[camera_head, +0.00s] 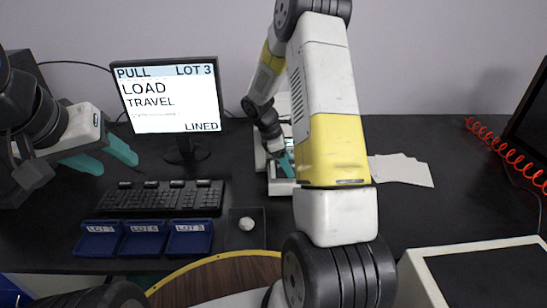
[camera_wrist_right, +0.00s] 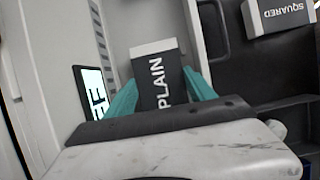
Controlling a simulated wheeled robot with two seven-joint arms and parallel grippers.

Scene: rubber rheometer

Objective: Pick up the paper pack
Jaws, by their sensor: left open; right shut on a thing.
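A small pack with a dark face marked PLAIN and a white end (camera_wrist_right: 153,49) is in the right wrist view. My right gripper (camera_wrist_right: 161,82) has its teal fingers on both sides of this pack and is shut on it. In the head view my right gripper (camera_head: 285,168) is over a light grey device (camera_head: 282,188) at mid table, partly hidden by my arm; I cannot make out the pack there. A second pack marked SQUARED (camera_wrist_right: 283,14) lies apart at the upper right of the wrist view. My left gripper (camera_head: 100,160) is open and empty, left of the monitor.
The monitor (camera_head: 170,98) reads LOAD TRAVEL, with a keyboard (camera_head: 160,196) before it. Blue lot trays (camera_head: 145,240) and a dark tray with a pale lump (camera_head: 246,224) are at the front. White sheets (camera_head: 402,171) lie right of my right arm.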

